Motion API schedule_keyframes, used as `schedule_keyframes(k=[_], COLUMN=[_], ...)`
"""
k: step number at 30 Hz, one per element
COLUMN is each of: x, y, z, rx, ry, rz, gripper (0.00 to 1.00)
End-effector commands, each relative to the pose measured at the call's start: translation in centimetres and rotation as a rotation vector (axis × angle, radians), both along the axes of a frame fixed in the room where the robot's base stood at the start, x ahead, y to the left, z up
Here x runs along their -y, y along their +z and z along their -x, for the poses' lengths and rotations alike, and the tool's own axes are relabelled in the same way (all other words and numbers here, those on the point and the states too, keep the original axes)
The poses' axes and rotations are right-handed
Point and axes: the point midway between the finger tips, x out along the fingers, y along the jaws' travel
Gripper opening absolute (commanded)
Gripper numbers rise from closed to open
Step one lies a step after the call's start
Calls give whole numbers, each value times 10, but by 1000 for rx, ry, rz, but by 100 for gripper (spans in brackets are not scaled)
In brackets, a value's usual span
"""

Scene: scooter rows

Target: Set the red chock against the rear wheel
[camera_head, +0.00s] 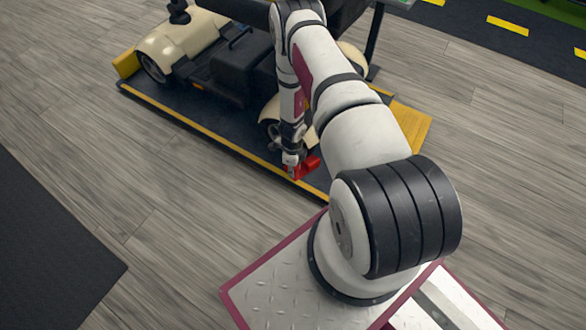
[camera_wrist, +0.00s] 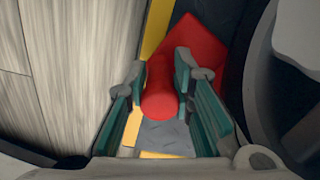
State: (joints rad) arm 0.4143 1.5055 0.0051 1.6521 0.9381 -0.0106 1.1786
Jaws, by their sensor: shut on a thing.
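The red chock (camera_head: 309,166) is in my gripper (camera_head: 292,168), low beside the scooter's near right wheel in the head view. In the wrist view the red chock (camera_wrist: 204,58) shows a round grip and a wider wedge body beyond it. The gripper's green pads (camera_wrist: 165,95) are shut on the round grip. The cream scooter (camera_head: 205,50) stands on a dark platform with yellow edges. Its rear wheel (camera_head: 268,128) is partly hidden by my arm; a dark tyre (camera_wrist: 257,75) shows right of the chock in the wrist view.
The platform's yellow edge strip (camera_head: 215,139) runs beneath the gripper. A yellow ramp piece (camera_head: 411,124) lies to the right. Wood-look floor is clear at left; a dark mat (camera_head: 50,250) lies at lower left.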

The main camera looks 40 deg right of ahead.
Motion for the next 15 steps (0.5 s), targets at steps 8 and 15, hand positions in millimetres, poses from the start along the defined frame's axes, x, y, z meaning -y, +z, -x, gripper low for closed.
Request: schedule_keyframes(k=[8, 15], x=[-2, -2], y=[1, 1], z=[-13, -17], rx=[21, 22], ry=[6, 7], rz=[1, 2], gripper=[0, 0])
